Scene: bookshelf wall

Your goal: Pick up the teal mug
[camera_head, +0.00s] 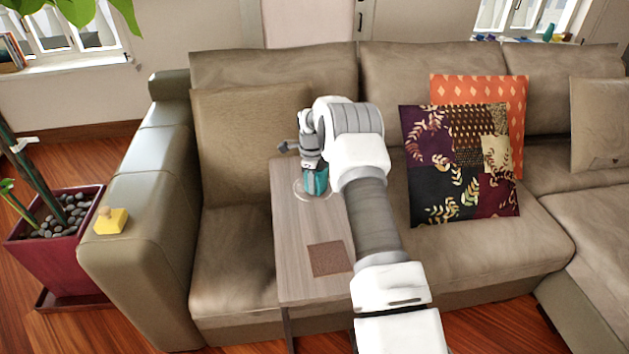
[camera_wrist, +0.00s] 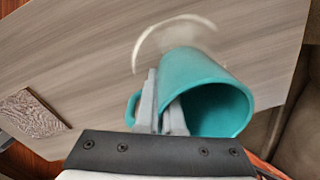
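The teal mug (camera_head: 315,182) is at the far part of the narrow wooden side table, under my gripper. In the wrist view the mug (camera_wrist: 205,82) has its open mouth toward the camera and its handle on the left. My gripper (camera_wrist: 162,100) has its two fingers close together at the mug's left wall, one outside near the handle and one inside the mouth. The wall is pinched between them. A pale clear ring or dish (camera_wrist: 150,42) shows on the table by the mug's base. I cannot tell whether the mug touches it.
The wooden table (camera_head: 300,230) carries a brown square coaster (camera_head: 329,259) nearer its front. A beige sofa (camera_head: 470,245) with cushions surrounds the table. A patterned cushion (camera_head: 460,165) stands to the right. A yellow object (camera_head: 111,221) sits on the left armrest.

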